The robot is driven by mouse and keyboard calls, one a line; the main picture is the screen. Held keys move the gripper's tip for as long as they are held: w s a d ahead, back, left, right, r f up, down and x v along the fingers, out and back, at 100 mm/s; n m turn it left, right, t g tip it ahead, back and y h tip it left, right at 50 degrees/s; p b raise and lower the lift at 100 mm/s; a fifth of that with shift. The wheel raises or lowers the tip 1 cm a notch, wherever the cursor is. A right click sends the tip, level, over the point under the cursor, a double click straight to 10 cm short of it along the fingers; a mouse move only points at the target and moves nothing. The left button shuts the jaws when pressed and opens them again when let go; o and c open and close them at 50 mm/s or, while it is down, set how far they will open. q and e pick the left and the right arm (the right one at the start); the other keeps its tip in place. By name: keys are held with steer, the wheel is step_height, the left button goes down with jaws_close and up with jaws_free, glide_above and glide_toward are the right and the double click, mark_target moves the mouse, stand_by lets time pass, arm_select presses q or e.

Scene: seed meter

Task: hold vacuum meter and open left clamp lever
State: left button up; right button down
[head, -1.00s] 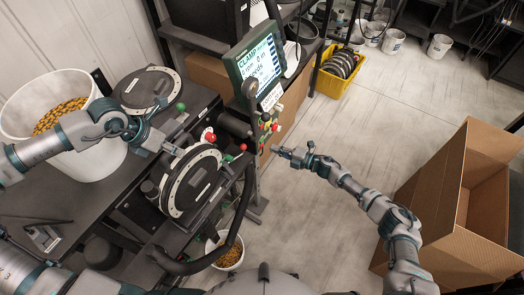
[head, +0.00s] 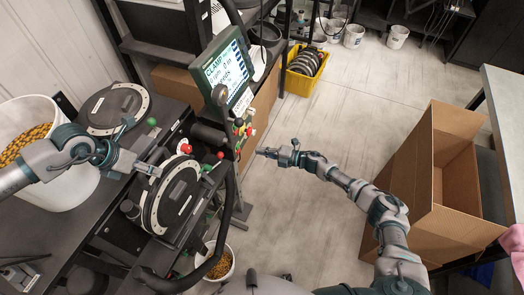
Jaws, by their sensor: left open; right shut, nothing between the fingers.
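The vacuum meter (head: 180,198), a round dark disc with a pale ring, stands tilted at the edge of the black bench. A red ball knob (head: 185,148) is at its top, and another red knob (head: 220,155) on a lever is to its right. Which one is the left clamp lever I cannot tell for sure. My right gripper (head: 262,151) is shut and empty, out over the floor to the right of the meter.
A display screen (head: 225,72) and a column of coloured buttons (head: 243,130) stand behind the meter. A second disc (head: 115,108) and a seed bucket (head: 75,192) are at left. A cardboard box (head: 405,190) is at right. A black curved bar (head: 228,205) runs beside the meter.

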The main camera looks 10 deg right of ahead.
arm_select(q)
steer(key=v, duration=1.2)
steer(key=shift+f, duration=0.1)
